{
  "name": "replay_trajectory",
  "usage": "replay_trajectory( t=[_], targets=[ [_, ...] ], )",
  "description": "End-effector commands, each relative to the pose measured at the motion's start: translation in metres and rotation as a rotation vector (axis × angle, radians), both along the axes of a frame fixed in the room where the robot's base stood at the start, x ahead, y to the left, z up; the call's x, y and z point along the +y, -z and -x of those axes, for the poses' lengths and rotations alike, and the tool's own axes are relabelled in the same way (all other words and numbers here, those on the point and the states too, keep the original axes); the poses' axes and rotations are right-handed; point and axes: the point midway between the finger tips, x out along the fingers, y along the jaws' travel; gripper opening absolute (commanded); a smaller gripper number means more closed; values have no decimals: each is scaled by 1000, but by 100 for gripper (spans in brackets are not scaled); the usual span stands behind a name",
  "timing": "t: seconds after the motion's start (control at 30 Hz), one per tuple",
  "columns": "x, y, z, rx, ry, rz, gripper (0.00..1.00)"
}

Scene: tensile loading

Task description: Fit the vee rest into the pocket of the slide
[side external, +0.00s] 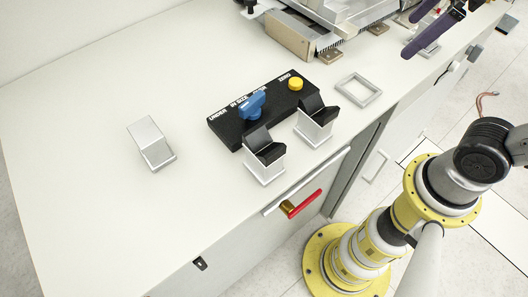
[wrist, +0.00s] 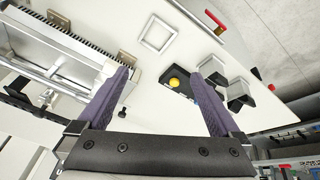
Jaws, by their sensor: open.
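Two small metal blocks with black, notched, vee-like tops, a near one (side external: 264,158) and a far one (side external: 314,122), stand upright on the bench in the side view. I cannot tell which is the vee rest. In the wrist view they are at the right, partly behind a finger. The slide seems to be part of the metal rail assembly (side external: 310,30) at the back, also at the left of the wrist view (wrist: 62,45); its pocket is not clear. My gripper (side external: 407,40) has purple fingers, open and empty, above the bench's right side (wrist: 168,67), apart from both blocks.
A black control box (side external: 228,122) with a blue knob and yellow button (side external: 295,83) stands beside the blocks. A flat square metal frame (side external: 358,90) lies right of it. A plain metal block (side external: 151,142) stands at left.

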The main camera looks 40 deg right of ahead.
Motion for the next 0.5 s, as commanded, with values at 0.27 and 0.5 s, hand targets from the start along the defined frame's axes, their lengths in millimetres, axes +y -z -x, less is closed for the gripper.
replay_trajectory(
  t=[0.27, 0.5],
  targets=[
    [107, -35, -67, 157, -571, 119, 100],
    [229, -12, -76, 262, -929, 199, 100]
  ],
)
